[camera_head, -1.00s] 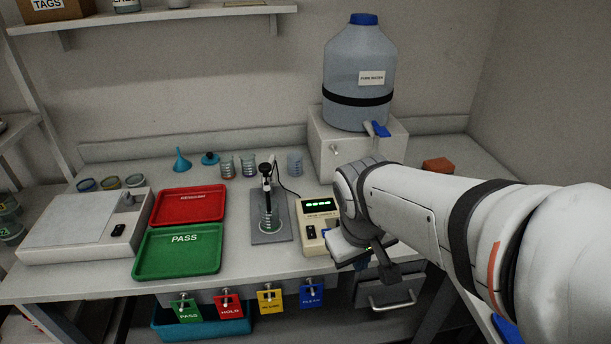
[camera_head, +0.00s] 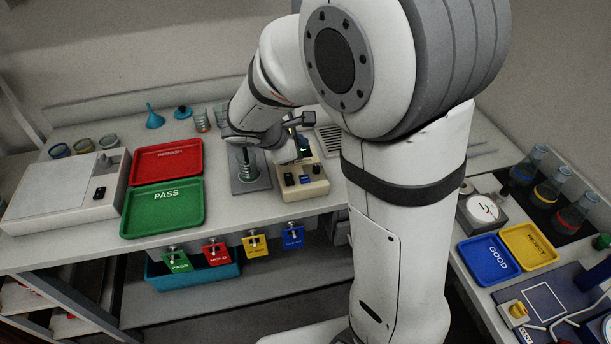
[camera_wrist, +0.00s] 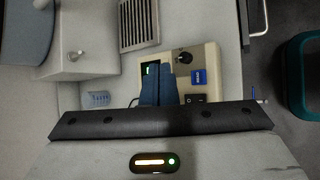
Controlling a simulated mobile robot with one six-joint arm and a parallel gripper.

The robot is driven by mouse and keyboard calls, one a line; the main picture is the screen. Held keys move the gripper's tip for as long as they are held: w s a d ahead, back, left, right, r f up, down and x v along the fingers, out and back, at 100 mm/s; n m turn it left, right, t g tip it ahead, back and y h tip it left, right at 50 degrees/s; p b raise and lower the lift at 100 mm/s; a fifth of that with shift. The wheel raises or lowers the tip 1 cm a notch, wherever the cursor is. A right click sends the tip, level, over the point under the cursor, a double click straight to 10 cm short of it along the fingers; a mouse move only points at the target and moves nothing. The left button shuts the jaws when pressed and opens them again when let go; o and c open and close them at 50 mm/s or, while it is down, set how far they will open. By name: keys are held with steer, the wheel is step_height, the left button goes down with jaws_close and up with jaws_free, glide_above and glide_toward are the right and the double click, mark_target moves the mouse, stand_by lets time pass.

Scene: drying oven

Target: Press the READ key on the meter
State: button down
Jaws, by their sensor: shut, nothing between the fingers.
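The meter (camera_head: 313,188) is a cream box near the table's front edge, with dark controls and a blue key (camera_head: 306,180) on top. In the wrist view the meter (camera_wrist: 211,58) shows a dark knob, a small dark switch and the blue key (camera_wrist: 198,77) with white lettering. My gripper (camera_wrist: 158,72) is shut and empty, its blue fingers over the meter beside the blue key and partly hiding the display. A gap shows between fingers and key in this view; their height is hard to judge. In the head view my gripper (camera_head: 301,146) is above the meter's back part.
A beaker on a grey plate (camera_head: 262,184) stands left of the meter. The red tray (camera_head: 190,150) and green tray (camera_head: 140,222) lie farther left. Coloured tags, including the blue tag (camera_head: 292,239), hang below the front edge. A vented plate (camera_wrist: 138,24) lies beyond the meter.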

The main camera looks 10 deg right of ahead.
mark_target(301, 180)
steer(key=shift+f, duration=0.1)
step_height(301, 180, down, 8)
steer(key=b, duration=0.6)
steer(key=shift+f+b, duration=0.3)
steer(key=shift+b, duration=0.15)
stand_by(1.4)
steer(key=shift+f+b, duration=0.45)
steer(key=shift+b, duration=0.05)
steer(key=shift+f+b, duration=0.4)
steer(key=shift+b, duration=0.05)
stand_by(0.5)
steer(key=shift+r+p, duration=0.6)
steer(key=shift+r, duration=0.3)
steer(key=shift+r, duration=0.1)
